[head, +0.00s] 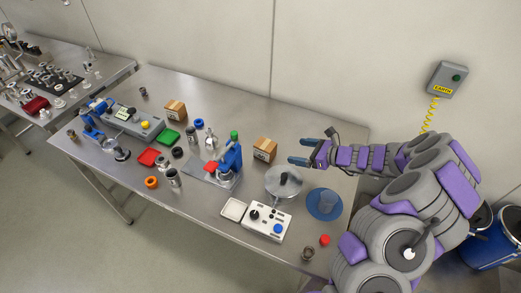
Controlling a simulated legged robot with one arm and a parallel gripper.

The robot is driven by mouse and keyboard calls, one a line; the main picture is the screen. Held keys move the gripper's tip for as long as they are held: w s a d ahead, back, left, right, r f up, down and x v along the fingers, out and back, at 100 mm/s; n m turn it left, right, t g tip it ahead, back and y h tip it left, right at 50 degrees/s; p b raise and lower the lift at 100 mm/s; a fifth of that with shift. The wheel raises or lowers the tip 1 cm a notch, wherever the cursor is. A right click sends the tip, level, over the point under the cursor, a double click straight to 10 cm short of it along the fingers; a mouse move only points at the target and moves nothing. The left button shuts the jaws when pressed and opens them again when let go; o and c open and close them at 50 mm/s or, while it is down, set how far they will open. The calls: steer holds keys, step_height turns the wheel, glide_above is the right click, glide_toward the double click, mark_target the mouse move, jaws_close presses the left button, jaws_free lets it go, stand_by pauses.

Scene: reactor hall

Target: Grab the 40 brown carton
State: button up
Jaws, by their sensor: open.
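Two small brown cartons stand on the steel table. One brown carton (265,149) is near the middle, just left of my gripper. The other brown carton (175,110) is farther left, behind the green tray. Each has a marking on its front, too small to read, so I cannot tell which is 40. My gripper (301,151) is open and empty. Its blue-tipped fingers point left toward the nearer carton, with a small gap between them and it.
A blue dish (324,204) and a white control box (264,220) are nearer the front. A blue press (230,157) stands left of the nearer carton. The table's back strip is clear.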

mark_target(274, 148)
steer(key=shift+w+a+f+b, duration=0.25)
steer(key=shift+w+a+f, duration=0.15)
steer(key=shift+w+f, duration=0.15)
steer(key=shift+w+a+f+b, duration=0.25)
steer(key=shift+w+a+f, duration=0.15)
steer(key=shift+f, duration=0.2)
steer(key=x, duration=0.5)
steer(key=a+r+b+x, duration=0.1)
steer(key=x, duration=0.2)
steer(key=shift+s, duration=0.3)
steer(key=shift+b+x, duration=0.7)
steer(key=shift+x, duration=1.2)
steer(key=shift+s+a, duration=0.1)
steer(key=shift+a, duration=0.6)
steer(key=shift+c, duration=0.6)
steer(key=shift+d+r, duration=0.15)
steer(key=shift+d, duration=0.85)
steer(key=c, duration=0.6)
steer(key=shift+a, duration=0.2)
steer(key=c, duration=0.3)
steer(key=shift+a, duration=0.55)
steer(key=shift+c, duration=0.4)
